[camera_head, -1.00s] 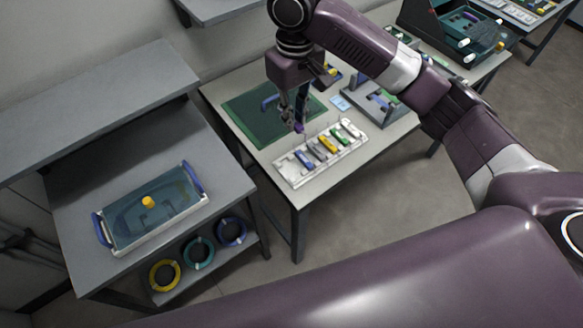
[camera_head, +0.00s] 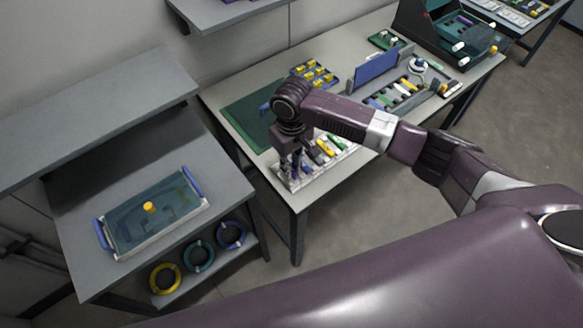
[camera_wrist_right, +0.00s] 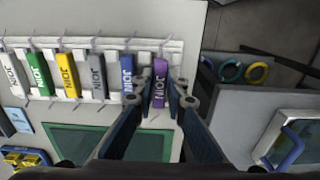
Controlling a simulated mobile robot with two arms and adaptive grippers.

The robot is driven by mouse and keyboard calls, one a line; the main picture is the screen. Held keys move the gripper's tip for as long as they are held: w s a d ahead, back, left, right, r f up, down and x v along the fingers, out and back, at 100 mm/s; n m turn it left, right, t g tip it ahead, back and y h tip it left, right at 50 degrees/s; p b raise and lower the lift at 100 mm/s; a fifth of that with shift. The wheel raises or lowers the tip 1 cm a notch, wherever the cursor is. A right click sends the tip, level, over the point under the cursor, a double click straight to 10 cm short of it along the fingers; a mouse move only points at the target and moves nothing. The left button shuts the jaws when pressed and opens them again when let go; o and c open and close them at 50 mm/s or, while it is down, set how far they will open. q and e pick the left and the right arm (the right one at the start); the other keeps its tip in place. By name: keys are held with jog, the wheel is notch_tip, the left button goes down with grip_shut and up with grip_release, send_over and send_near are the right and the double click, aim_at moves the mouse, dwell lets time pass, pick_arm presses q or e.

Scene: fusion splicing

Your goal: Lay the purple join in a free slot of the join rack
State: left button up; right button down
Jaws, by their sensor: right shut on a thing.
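The purple join (camera_wrist_right: 160,83) is between the fingers of my right gripper (camera_wrist_right: 159,98), which is shut on it. The gripper also shows in the head view (camera_head: 294,176), pointing down at the near left end of the white join rack (camera_wrist_right: 110,44). In the wrist view the purple join lies over the rack's right end, parallel to the blue join (camera_wrist_right: 127,72) and just right of it. Whether it touches the slot bottom I cannot tell. My left gripper is not in view.
Grey (camera_wrist_right: 95,76), yellow (camera_wrist_right: 67,75), green (camera_wrist_right: 40,73) and white (camera_wrist_right: 14,74) joins fill other slots. A green mat (camera_head: 248,115) lies behind the rack. A side bench holds a lidded tray (camera_head: 125,247), with coiled cables below.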

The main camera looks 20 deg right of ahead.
jog(key=shift+f, duration=0.8)
jog(key=shift+f, duration=0.15)
jog(key=c, duration=1.9)
grip_release()
jog(key=shift+c, duration=0.2)
notch_tip(320, 180, up, 12)
jog(key=b, duration=0.1)
jog(key=shift+r, duration=0.2)
jog(key=shift+a+f, duration=0.1)
